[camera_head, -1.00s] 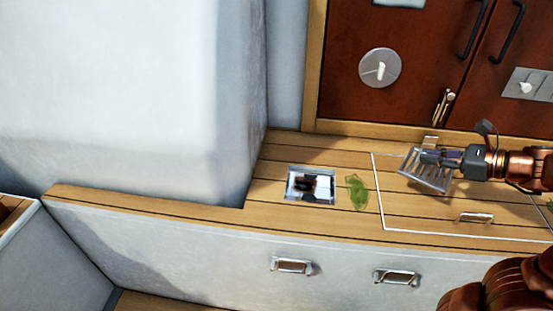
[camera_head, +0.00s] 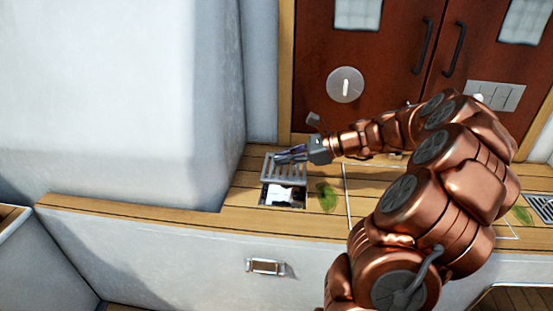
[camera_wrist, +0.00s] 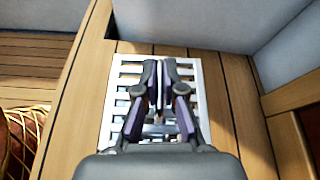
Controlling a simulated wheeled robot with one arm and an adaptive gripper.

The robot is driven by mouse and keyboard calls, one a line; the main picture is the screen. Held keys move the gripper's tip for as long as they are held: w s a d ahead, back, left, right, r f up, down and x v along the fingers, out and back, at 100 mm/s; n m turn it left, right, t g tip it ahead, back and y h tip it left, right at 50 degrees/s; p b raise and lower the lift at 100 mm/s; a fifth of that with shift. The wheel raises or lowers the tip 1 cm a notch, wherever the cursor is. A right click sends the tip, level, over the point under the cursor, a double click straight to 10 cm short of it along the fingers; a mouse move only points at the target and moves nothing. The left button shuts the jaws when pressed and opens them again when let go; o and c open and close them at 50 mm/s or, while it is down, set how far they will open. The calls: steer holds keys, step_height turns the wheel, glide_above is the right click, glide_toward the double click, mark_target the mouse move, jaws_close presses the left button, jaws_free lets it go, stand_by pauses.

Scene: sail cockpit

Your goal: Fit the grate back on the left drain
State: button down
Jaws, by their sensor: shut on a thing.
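My gripper (camera_head: 290,153) is shut on the slotted metal grate (camera_head: 283,173), gripping it near its middle. The grate is held over the back part of the left drain (camera_head: 284,196), an open square recess in the wooden bench. The front part of the drain's opening still shows below the grate. In the wrist view the gripper (camera_wrist: 161,85) covers the middle of the grate (camera_wrist: 127,88), and the drain is hidden beneath. I cannot tell whether the grate touches the rim.
A green leafy or wet patch (camera_head: 327,197) lies on the bench just right of the drain. A second drain with its grate (camera_head: 541,207) is at the far right. A white wall block (camera_head: 120,100) rises on the left. Red-brown cabinet doors (camera_head: 388,70) stand behind.

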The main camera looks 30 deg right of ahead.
steer(key=shift+f+b, duration=3)
steer(key=shift+f, duration=0.05)
steer(key=shift+f+p, duration=0.45)
steer(key=shift+f, duration=0.05)
steer(key=shift+s+a+p, duration=0.1)
steer(key=shift+p, duration=0.5)
steer(key=shift+f+p, duration=0.35)
steer(key=shift+f, duration=0.1)
steer(key=c, duration=1.2)
jaws_free()
steer(key=v, duration=1.2)
